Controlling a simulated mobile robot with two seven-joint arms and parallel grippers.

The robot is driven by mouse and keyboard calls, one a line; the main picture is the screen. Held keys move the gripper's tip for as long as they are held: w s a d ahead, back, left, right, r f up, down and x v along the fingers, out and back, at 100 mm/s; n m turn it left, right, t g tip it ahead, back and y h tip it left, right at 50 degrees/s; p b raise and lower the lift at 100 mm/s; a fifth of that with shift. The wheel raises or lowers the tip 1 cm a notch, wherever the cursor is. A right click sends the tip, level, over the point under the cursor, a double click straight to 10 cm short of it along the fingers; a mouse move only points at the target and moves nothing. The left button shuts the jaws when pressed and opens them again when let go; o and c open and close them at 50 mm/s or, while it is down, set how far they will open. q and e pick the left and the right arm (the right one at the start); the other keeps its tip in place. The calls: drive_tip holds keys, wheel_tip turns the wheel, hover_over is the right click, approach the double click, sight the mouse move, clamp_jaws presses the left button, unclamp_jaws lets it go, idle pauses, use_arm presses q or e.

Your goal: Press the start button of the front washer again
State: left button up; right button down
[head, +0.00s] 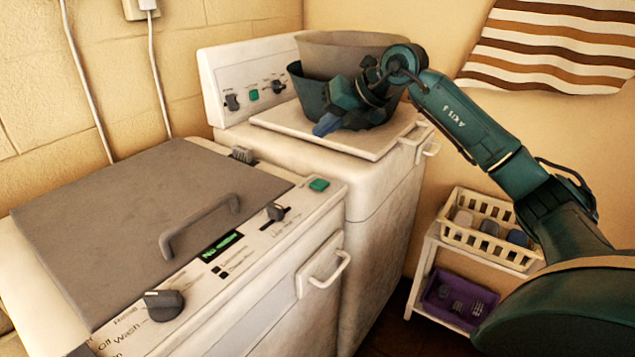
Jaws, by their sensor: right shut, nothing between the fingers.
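The front washer (300,228) is the nearer machine, at the lower left, with its grey lid (130,215) closed. Its green start button (318,185) is at the far right end of the control panel, uncovered. A small display (221,246) with lit green text, a slider knob (276,212) and a large dark dial (163,304) are on the same panel. My right gripper (328,121) is shut and empty. It shows above and beyond the button, in front of the tubs on the rear machine, apart from the button. My left gripper is not in view.
The rear machine (375,190) carries a dark tub (300,90) with a grey tub (345,50) in it. The lid handle (200,225) rises from the front washer. A shelf at right holds a cream basket (480,245) and a purple crate (450,308).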

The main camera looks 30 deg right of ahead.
drive_tip(key=shift+f, duration=0.1)
drive_tip(key=b, duration=0.6)
hover_over(324, 184)
wheel_tip(324, 184, down, 6)
drive_tip(key=shift+s+f, duration=0.1)
drive_tip(key=shift+f, duration=0.1)
drive_tip(key=shift+f+b, duration=0.55)
drive_tip(key=shift+f, duration=0.6)
use_arm(q)
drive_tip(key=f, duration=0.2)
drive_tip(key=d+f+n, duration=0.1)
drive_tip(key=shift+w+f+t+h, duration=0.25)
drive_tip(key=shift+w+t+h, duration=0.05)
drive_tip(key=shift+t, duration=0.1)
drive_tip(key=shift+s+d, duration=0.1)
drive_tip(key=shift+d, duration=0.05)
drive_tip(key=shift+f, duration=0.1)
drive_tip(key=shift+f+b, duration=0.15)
drive_tip(key=shift+b, duration=0.3)
use_arm(e)
drive_tip(key=shift+f, duration=0.4)
